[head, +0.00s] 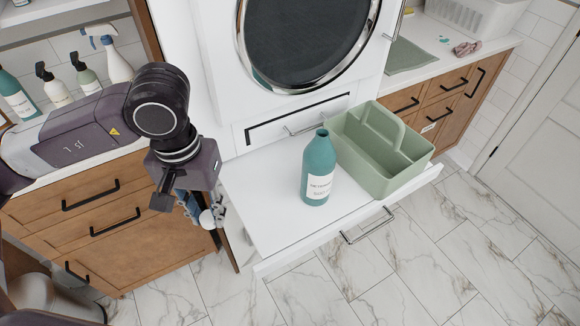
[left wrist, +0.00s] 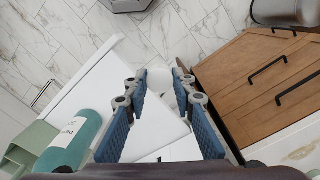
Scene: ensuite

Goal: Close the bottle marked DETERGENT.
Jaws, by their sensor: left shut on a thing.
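The teal bottle (head: 318,170) with a white DETERGENT label stands upright on a white pull-out shelf; its neck is bare, with no cap on it. It also shows at the lower left of the left wrist view (left wrist: 72,143). My left gripper (head: 203,213) is to the left of the bottle, beyond the shelf's left edge. It is shut on a small white cap (head: 207,218), partly hidden by the fingers. In the left wrist view the white cap (left wrist: 158,79) shows between the fingertips. Cap and bottle are apart. My right gripper is not in view.
A green caddy (head: 350,139) stands right beside the bottle on the white shelf (head: 275,230), under a front-loading machine (head: 305,40). Wooden drawers (head: 130,240) are at the left. Several bottles, one a white spray bottle (head: 117,66), stand on the left counter.

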